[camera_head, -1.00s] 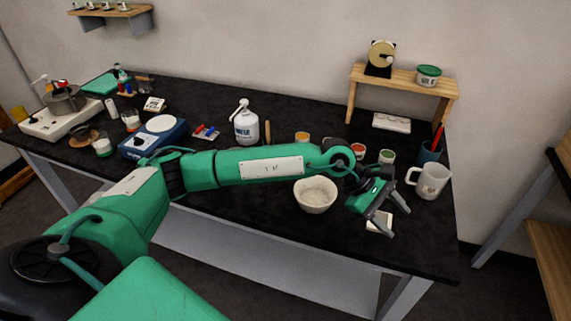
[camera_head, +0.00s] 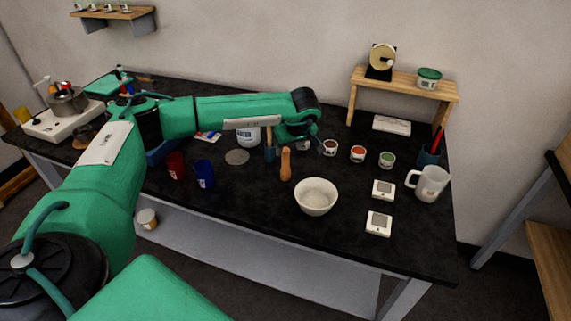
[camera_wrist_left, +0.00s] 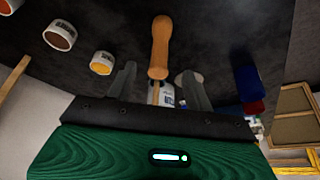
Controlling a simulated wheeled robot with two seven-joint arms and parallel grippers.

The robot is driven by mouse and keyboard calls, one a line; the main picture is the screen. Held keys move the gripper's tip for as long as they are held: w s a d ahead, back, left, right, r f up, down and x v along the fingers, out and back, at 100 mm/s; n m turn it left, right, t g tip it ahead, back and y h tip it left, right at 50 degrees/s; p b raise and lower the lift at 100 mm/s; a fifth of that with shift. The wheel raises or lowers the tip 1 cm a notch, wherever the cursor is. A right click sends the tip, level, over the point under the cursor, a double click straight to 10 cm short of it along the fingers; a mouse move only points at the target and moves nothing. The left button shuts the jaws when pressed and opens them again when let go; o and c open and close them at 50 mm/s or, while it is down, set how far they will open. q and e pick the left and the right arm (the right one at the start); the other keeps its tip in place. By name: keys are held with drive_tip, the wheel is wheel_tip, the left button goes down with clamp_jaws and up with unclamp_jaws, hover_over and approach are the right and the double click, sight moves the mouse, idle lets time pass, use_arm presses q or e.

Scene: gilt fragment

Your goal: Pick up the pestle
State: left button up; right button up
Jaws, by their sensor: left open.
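The pestle (camera_head: 285,165), with a tan wooden handle, is at the middle of the black table, just left of and behind a white bowl (camera_head: 315,197). In the left wrist view the handle (camera_wrist_left: 160,48) points away from the gripper, its near end in line with the gap between the fingers. My left gripper (camera_head: 287,147) is open and empty at the pestle's far end, partly hidden by its own arm. Its two fingers also show in the left wrist view (camera_wrist_left: 157,85). I cannot tell whether they touch the pestle. My right gripper is not in view.
A red cup (camera_head: 175,165) and a blue cup (camera_head: 204,174) stand to the left. Small jars (camera_head: 358,154), white square devices (camera_head: 378,223) and a mug (camera_head: 429,184) are to the right. A white bottle (camera_head: 248,136) is partly hidden behind my arm. The front table strip is clear.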

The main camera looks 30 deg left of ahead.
sight(286, 157)
use_arm(q)
drive_tip(key=shift+x, duration=0.9)
drive_tip(key=shift+w+a+f+p, duration=0.1)
drive_tip(key=shift+a+f+p, duration=0.15)
drive_tip(key=shift+f+p, duration=0.25)
drive_tip(key=p+x, duration=0.1)
drive_tip(key=x, duration=0.2)
drive_tip(key=shift+w+a+f+p, duration=0.15)
drive_tip(key=shift+a+f+p, duration=0.05)
drive_tip(key=shift+p, duration=0.15)
drive_tip(key=shift+w+a+f, duration=0.1)
drive_tip(key=shift+a+f, duration=0.05)
drive_tip(key=shift+f, duration=0.25)
drive_tip(key=c, duration=1.1)
